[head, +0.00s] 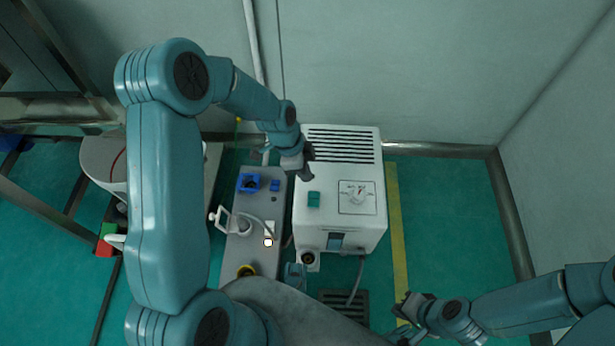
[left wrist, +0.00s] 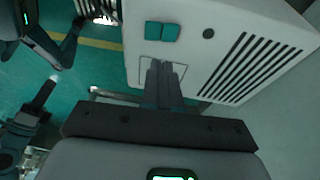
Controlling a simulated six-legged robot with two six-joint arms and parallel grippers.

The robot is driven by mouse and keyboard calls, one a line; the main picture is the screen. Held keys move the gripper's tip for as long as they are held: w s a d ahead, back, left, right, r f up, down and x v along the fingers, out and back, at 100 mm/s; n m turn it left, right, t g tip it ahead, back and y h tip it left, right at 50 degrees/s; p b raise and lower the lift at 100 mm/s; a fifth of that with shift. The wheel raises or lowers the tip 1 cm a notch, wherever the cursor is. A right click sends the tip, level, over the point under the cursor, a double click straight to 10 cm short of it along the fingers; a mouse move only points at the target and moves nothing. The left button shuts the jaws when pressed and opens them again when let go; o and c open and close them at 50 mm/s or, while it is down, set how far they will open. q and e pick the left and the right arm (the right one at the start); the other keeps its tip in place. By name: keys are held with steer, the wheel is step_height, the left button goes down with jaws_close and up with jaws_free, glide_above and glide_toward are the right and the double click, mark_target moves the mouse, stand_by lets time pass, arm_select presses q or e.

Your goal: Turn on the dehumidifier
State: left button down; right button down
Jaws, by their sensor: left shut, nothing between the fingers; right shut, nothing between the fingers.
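The dehumidifier is a white box (head: 341,231) with a slotted top, standing on the floor near the back wall. A teal two-part rocker switch (head: 313,199) is on its top, left of a square outlet panel (head: 357,197). My left gripper (head: 307,174) is shut and empty over the box's left side, a little behind the switch. The left wrist view shows the switch (left wrist: 162,32) beyond the closed fingertips (left wrist: 163,66), which overlap the panel in the picture. I cannot tell whether they touch the box. My right gripper (head: 400,312) is shut and empty, low at front right.
A grey bench (head: 231,262) left of the box carries a blue item (head: 248,182) and a white handled device (head: 238,222). A floor grate (head: 345,302) lies in front. A yellow floor line (head: 398,235) runs at right, with clear green floor beyond.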

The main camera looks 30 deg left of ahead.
arm_select(q)
steer(key=p+v, duration=0.1)
steer(key=v, duration=0.3)
steer(key=shift+r, duration=0.3)
